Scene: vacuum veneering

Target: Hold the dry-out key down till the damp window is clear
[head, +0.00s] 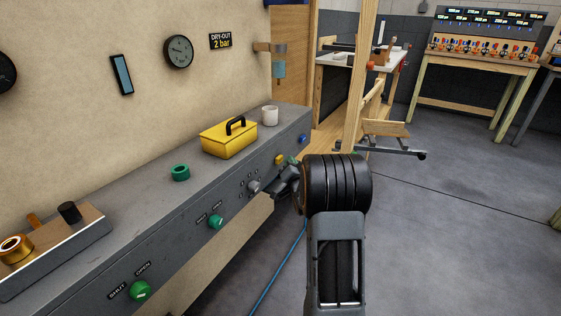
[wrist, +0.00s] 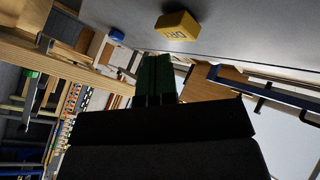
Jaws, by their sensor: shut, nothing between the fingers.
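The dry-out key is a yellow block lettered DRY (wrist: 178,26) on the grey panel in the wrist view. In the head view it is a small yellow shape (head: 279,159) on the bench front, just beyond my gripper (head: 284,178). My gripper's dark green fingers (wrist: 155,62) are shut together and empty. In the wrist view their tips lie just below the key, with a gap seen between them. A bluish see-through bowl (head: 278,70) hangs under a wall fitting. A blue-grey rectangular window (head: 121,75) is on the wall. I cannot tell which is the damp window.
A sign reading DRY-OUT 2 bar (head: 220,41) and a round gauge (head: 178,52) are on the wall. A blue knob (head: 302,139) is right of the key.

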